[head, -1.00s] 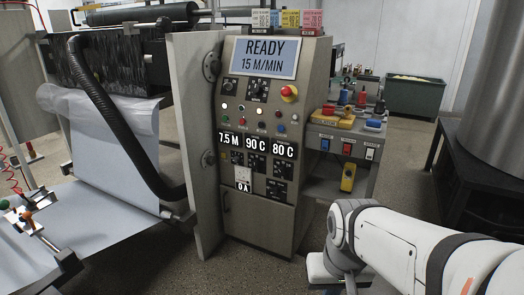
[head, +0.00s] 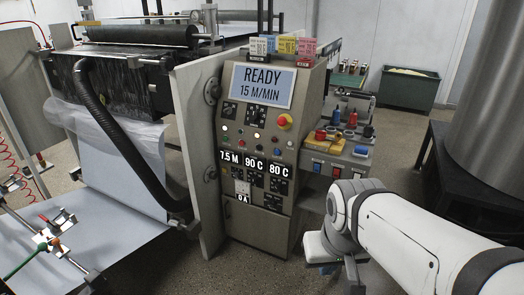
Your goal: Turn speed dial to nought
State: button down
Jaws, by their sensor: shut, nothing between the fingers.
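The grey control cabinet (head: 258,226) stands in the middle of the head view. Its screen (head: 263,86) reads READY, 15 M/MIN. Below it are two dark knobs on black plates, a left one (head: 229,113) and a right one (head: 256,116). Their labels and settings are too small to read, so I cannot tell which is the speed dial. My gripper (head: 341,272) is low at the right, in front of the cabinet and apart from it. It looks shut and empty, partly hidden by my wrist.
A red stop button on yellow (head: 284,122) sits right of the knobs. Lit readouts (head: 254,164) show 7.5 M, 90 C and 80 C. A side shelf (head: 345,155) holds bottles.

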aim_at(254, 116)
jog(key=u, duration=1.2)
jog(key=i, duration=1)
jog(key=z, duration=2)
jog(key=i, duration=1)
